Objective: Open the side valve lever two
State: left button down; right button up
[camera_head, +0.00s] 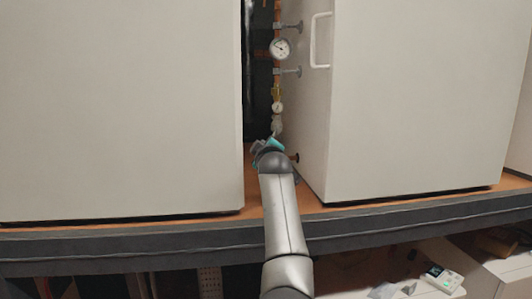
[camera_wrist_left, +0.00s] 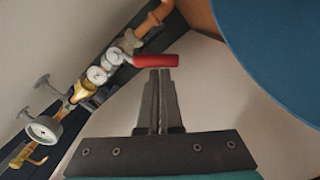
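The red valve lever (camera_wrist_left: 155,61) lies roughly level across the tips of my left gripper in the left wrist view. My left gripper (camera_wrist_left: 161,72) has its fingers close together, with only a thin line between them. The tips overlap or touch the lever; I cannot tell which. The lever joins a copper pipe (camera_wrist_left: 129,41) with grey fittings. In the head view, my left gripper (camera_head: 270,145) is in the gap between two white units, mostly hidden by its own wrist. The lever cannot be made out there. My right gripper is not in view.
A large white unit (camera_head: 120,100) stands left of the gap, another (camera_head: 420,100) with a white handle (camera_head: 320,40) right. A pressure gauge (camera_head: 280,48) and valves line the upright pipe. A large blue round surface (camera_wrist_left: 275,45) fills the wrist view's upper right corner.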

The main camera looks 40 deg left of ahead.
pick_arm(q)
jog(key=n, duration=0.1)
jog(key=f+n+b, duration=0.1)
jog(key=shift+w+d+n, duration=0.3)
jog(key=shift+w+d, duration=0.05)
jog(key=shift+w, duration=0.05)
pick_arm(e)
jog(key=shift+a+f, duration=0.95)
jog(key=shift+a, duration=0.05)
pick_arm(q)
jog(key=shift+f, duration=0.1)
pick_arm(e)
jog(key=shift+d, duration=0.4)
